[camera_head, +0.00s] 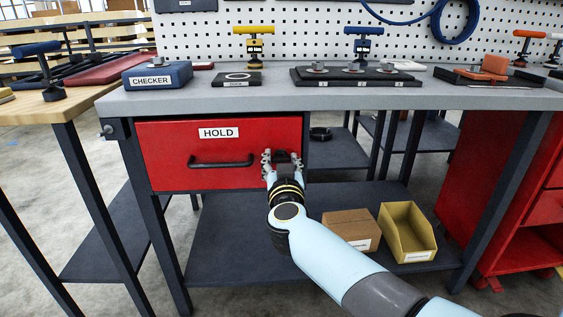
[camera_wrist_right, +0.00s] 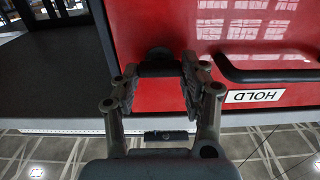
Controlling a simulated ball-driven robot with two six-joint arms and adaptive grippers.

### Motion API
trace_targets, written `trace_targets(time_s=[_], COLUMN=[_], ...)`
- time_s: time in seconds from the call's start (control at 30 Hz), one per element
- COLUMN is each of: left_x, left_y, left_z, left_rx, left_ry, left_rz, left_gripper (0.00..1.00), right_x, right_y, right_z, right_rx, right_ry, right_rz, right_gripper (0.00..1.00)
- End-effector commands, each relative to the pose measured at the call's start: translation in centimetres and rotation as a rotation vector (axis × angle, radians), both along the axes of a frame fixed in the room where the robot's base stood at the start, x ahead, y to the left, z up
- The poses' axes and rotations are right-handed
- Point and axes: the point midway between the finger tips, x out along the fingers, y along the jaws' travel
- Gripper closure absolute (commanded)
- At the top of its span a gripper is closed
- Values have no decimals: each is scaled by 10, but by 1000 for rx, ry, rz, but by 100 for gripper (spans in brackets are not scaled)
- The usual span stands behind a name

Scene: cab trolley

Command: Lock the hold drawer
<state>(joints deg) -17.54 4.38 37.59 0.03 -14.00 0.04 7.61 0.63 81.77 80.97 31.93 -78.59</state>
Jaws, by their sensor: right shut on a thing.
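The red hold drawer (camera_head: 170,150) hangs under the left part of the grey bench, with a white HOLD label and a black bar handle (camera_head: 222,163). Its front looks flush with the frame. A small dark lock knob (camera_head: 283,156) sits at the right end of its front. My right gripper (camera_head: 283,158) is at this knob, its fingers one on each side. In the right wrist view the fingers (camera_wrist_right: 158,84) are closed on the dark knob (camera_wrist_right: 157,58), against the red front (camera_wrist_right: 210,75). The knob's exact turn is partly hidden by the fingers. My left gripper is out of view.
On the bench top (camera_head: 230,100) stand a blue CHECKER box (camera_head: 157,76), a yellow-handled tool (camera_head: 254,45) and a blue-handled tool (camera_head: 363,42). A cardboard box (camera_head: 350,229) and a yellow bin (camera_head: 407,232) stand on the lower shelf. A red cabinet (camera_head: 500,180) is at right.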

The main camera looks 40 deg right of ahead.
Motion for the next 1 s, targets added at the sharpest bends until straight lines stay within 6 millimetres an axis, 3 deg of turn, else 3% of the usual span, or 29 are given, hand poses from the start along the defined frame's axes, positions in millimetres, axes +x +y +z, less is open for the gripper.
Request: trace_targets(time_s=[0.37,0.57,1.0], left_x=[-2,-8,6], left_y=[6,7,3], left_z=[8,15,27], left_rx=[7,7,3], left_ry=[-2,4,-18], left_rz=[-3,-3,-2], left_gripper=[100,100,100], right_x=[0,-1,-2], right_y=[0,-1,-2], right_z=[1,1,-1], right_rx=[99,236,591], right_ry=[-60,-143,-361], right_rz=[1,0,0], right_gripper=[89,88,89])
